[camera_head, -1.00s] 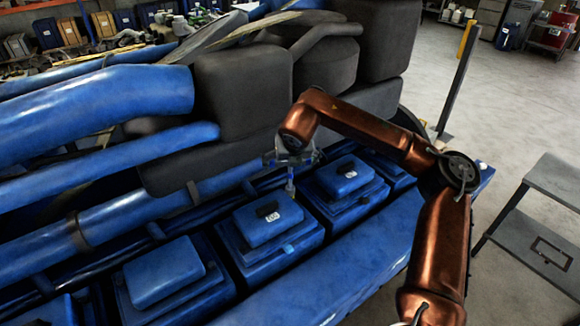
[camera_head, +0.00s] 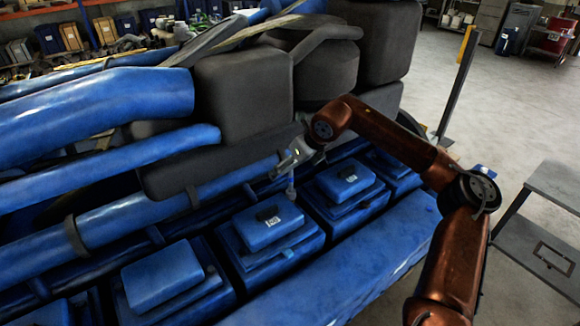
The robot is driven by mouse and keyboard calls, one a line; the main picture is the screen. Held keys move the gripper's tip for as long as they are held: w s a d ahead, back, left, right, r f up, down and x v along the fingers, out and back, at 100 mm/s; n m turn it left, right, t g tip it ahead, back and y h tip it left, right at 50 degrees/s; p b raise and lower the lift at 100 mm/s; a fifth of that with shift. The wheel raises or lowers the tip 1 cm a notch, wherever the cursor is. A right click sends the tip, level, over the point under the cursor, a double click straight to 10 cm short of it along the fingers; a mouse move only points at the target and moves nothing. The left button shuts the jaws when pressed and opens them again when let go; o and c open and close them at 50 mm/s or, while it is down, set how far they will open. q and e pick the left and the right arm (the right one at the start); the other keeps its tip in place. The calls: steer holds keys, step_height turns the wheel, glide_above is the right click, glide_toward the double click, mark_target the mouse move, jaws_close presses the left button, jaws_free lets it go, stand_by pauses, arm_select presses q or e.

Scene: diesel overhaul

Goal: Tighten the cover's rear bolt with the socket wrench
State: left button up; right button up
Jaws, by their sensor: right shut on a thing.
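My right gripper (camera_head: 289,166) is at the end of the copper-coloured arm, over the far side of the engine's row of blue covers. It is shut on the socket wrench (camera_head: 291,190), whose thin shaft points down beside the rear edge of a blue cover (camera_head: 268,225) with a black handle and white label. The wrench's lower end is small; I cannot tell whether it sits on the rear bolt, which is hidden. A small light-blue bolt (camera_head: 288,252) shows at that cover's near side. My left gripper is not in view.
More blue covers stand on both sides, one at the right (camera_head: 345,182) and one at the left (camera_head: 163,272). Large blue pipes (camera_head: 90,105) and dark grey ducts (camera_head: 243,92) rise behind. A grey cart (camera_head: 545,215) stands at the right on open floor.

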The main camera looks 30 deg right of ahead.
steer(key=shift+r+n+y+p, duration=0.1)
steer(key=shift+n+y+p, duration=0.4)
steer(key=shift+n, duration=0.6)
steer(key=shift+n+g+y+p, duration=0.6)
steer(key=shift+n+y, duration=0.2)
steer(key=shift+n, duration=0.6)
steer(key=n+g+y+p, duration=0.1)
steer(key=n+p, duration=0.1)
steer(key=n+g+p, duration=0.1)
steer(key=n, duration=0.1)
steer(key=shift+w+a+r+n+y+p, duration=0.1)
steer(key=shift+n+y+p, duration=0.2)
steer(key=shift+y+p, duration=0.1)
steer(key=shift+n+g, duration=0.3)
steer(key=shift+n, duration=0.1)
steer(key=shift+p, duration=0.3)
steer(key=shift+f, duration=0.25)
